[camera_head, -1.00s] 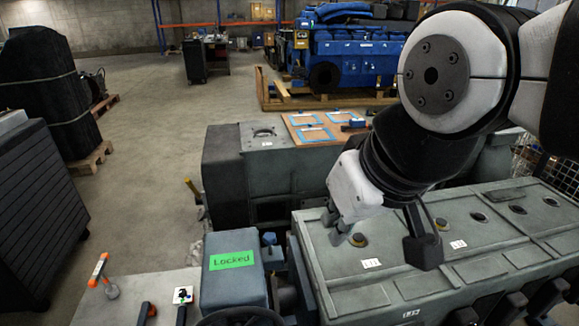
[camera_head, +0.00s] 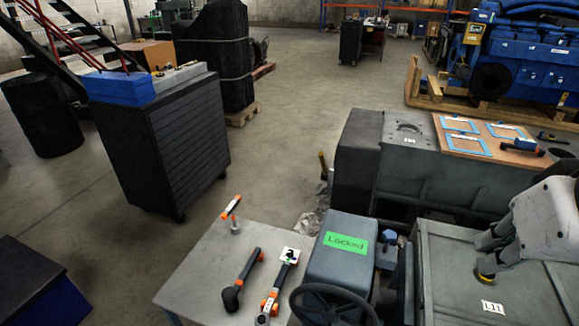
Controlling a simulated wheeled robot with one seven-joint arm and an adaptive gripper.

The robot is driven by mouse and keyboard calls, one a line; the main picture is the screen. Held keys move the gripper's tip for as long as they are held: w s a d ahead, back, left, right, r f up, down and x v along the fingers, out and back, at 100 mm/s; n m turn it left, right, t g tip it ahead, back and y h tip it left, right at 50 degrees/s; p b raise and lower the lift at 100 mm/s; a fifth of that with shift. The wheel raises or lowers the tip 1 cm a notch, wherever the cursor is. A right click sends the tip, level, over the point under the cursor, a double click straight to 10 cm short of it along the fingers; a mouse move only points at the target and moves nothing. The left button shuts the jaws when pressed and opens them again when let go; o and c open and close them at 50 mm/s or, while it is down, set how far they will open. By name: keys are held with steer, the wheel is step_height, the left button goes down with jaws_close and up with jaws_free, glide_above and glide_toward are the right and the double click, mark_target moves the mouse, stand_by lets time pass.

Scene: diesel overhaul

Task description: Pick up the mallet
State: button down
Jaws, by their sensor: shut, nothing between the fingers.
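What looks like the mallet (camera_head: 246,268) lies on the grey table at the lower middle, with a dark rounded head at its near end and a black handle with orange bands. My gripper (camera_head: 482,258) is at the right edge, over the grey engine cover. It is shut and empty, well to the right of the mallet and apart from it. Most of my arm is out of view.
A black and orange wrench-like tool (camera_head: 278,284) lies just right of the mallet on the table (camera_head: 203,262). An orange-ended tool (camera_head: 231,207) is at the table's far edge. A grey box labelled "Locked" (camera_head: 336,278) and a handwheel (camera_head: 335,290) stand between table and engine cover (camera_head: 450,285).

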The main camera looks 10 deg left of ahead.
mark_target(246, 269)
stand_by(0.4)
